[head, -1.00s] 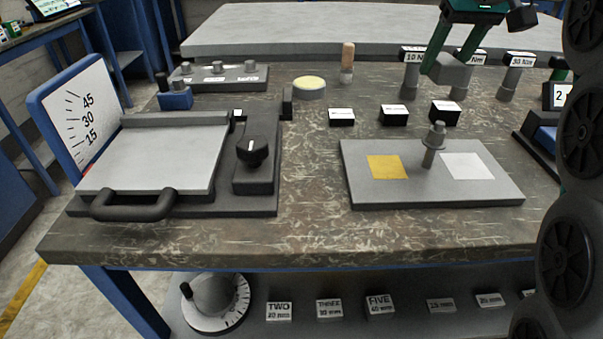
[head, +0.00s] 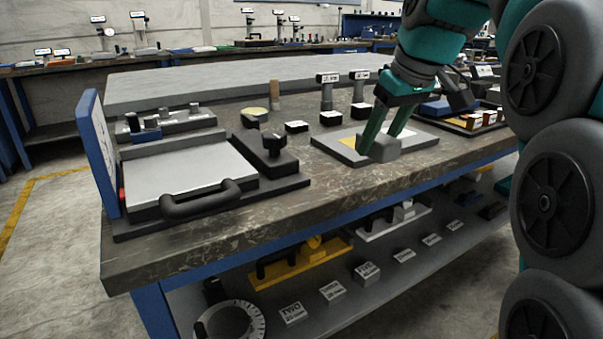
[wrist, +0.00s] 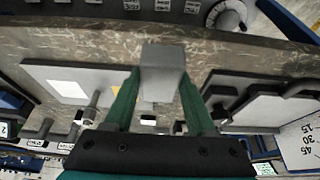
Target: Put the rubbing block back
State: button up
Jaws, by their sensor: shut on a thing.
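My gripper (head: 382,142) is shut on a plain grey rubbing block (head: 388,148). The block also shows between the two green fingers in the wrist view (wrist: 162,70). The block hides part of the plate's end there.
Small black blocks (head: 297,127) and labelled posts (head: 327,92) stand behind. Bare bench top (head: 320,185) lies in front. A lower shelf holds labelled blocks (head: 332,291).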

jog(key=p, duration=0.2)
send_over(305, 157)
jog(key=s, duration=0.1)
jog(key=shift+d+f, duration=0.35)
jog(key=shift+f, duration=2.3)
jog(key=shift+f, duration=0.1)
jog(key=o, duration=1.3)
jog(key=p+v, duration=0.2)
jog(key=v, duration=1)
jog(key=shift+r+p, duration=0.25)
jog(key=shift+p, duration=0.05)
